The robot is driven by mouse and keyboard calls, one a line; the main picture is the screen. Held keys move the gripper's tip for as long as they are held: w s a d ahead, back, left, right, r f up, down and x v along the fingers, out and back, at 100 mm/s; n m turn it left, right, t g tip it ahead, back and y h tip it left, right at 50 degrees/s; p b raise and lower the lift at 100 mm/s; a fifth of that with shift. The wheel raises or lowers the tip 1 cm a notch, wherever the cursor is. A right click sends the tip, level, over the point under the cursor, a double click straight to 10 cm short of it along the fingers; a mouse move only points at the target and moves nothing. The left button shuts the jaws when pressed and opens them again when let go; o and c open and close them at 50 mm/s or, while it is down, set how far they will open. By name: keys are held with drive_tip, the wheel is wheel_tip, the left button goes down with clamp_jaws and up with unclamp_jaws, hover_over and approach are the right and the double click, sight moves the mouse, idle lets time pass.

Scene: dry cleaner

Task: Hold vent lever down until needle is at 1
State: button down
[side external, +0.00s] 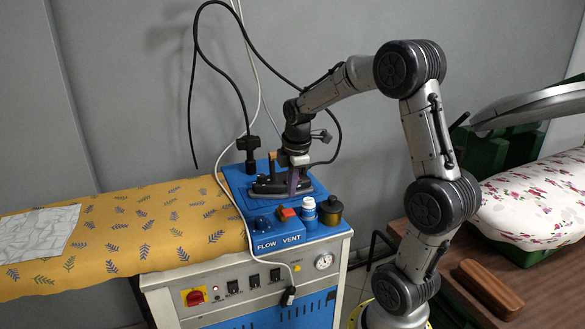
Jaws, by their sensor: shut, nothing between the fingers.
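The blue-topped steam unit (237,187) has the words FLOW and VENT on its front edge. A red lever (286,213) sits above the word VENT, beside a dark blue knob (262,222) above FLOW. A round white gauge (324,261) is on the front panel; its needle is too small to read. My gripper (292,193) is shut and empty, pointing down just behind the red lever in the picture. I cannot tell whether its tips touch the lever. A dark iron (268,185) stands beside and partly behind the gripper.
A patterned yellow board (140,235) with a pale cloth (38,232) lies left. Black and white cords hang above the unit. A wooden block (490,289) lies on the right table.

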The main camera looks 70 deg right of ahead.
wheel_tip(320, 180, up, 7)
drive_tip(key=shift+s+a, duration=0.25)
drive_tip(key=shift+f, duration=0.15)
idle(0.4)
drive_tip(key=s+a+m+t, duration=0.2)
drive_tip(key=s+a+m, duration=0.2)
drive_tip(key=s+a, duration=0.3)
drive_tip(key=s+a+m+t+y, duration=0.1)
drive_tip(key=s+a+m, duration=0.4)
drive_tip(key=a, duration=0.9)
drive_tip(key=shift+s+t+y, duration=0.3)
drive_tip(key=shift+s+t, duration=0.2)
drive_tip(key=shift+s, duration=0.35)
drive_tip(key=shift+a, duration=0.1)
